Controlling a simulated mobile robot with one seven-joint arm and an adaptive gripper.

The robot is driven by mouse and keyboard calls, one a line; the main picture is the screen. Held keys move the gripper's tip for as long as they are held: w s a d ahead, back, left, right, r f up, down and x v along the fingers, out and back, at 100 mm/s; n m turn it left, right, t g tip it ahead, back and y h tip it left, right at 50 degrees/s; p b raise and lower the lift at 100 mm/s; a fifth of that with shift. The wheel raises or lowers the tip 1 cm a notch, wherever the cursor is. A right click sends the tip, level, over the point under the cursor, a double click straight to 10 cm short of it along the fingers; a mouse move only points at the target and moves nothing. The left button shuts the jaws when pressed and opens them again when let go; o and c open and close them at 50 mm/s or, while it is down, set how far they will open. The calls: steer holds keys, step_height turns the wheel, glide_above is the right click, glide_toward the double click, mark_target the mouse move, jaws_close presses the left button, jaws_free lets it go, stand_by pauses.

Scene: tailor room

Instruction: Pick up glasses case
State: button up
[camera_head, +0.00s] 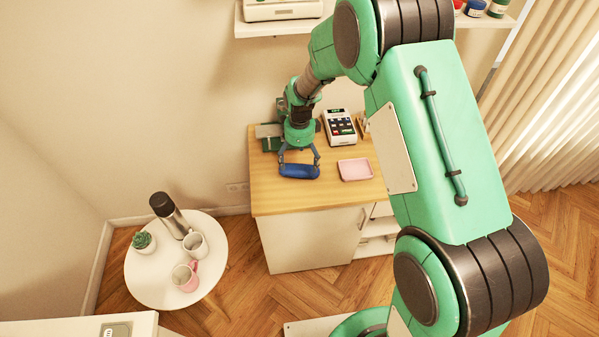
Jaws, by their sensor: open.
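The glasses case is most likely the blue oblong object (299,171) lying on the wooden top of the cabinet (290,198), near its front left. My gripper (299,165) is directly over it with the jaws open. The fingers reach down at the left and right ends of the blue case. Whether the fingers touch the case cannot be told from this view.
A pink tray (355,169) lies just right of the case. A card terminal or calculator (339,127) stands behind it. A round white table (146,283) with a dark flask (170,213), mugs and a small plant stands at lower left. A shelf (275,27) is above.

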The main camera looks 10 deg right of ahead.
mark_target(299, 170)
steer(key=shift+f, duration=0.4)
steer(key=shift+a+f+b, duration=0.1)
steer(key=shift+f+b, duration=0.6)
steer(key=shift+f, duration=1.9)
steer(key=shift+c, duration=0.3)
steer(key=c, duration=1.3)
